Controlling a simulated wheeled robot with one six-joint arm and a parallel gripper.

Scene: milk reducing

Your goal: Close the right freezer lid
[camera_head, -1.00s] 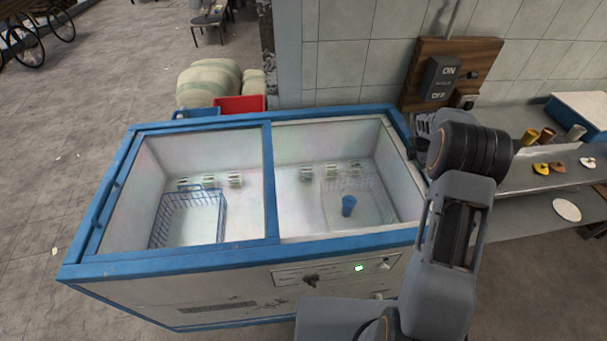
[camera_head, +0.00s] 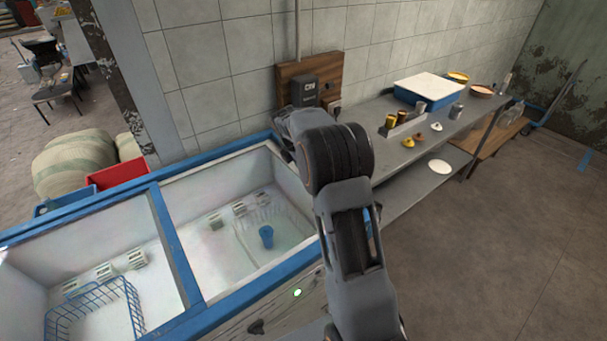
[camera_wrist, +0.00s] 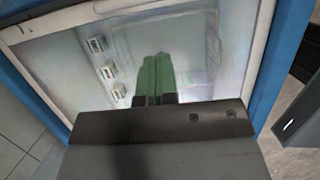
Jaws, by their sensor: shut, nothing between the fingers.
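The chest freezer (camera_head: 226,322) has a blue frame and two compartments, seen in the head view at the lower left. The blue rim (camera_wrist: 290,60) shows on the right.
A blue wire basket (camera_head: 95,310) sits in the left compartment. A wall switch box on a wooden board (camera_head: 325,68) stands behind my wrist. A grey shelf (camera_head: 385,105) with small items runs along the wall. Sacks (camera_head: 72,160) and a red crate (camera_head: 118,173) lie behind. Floor at right is clear.

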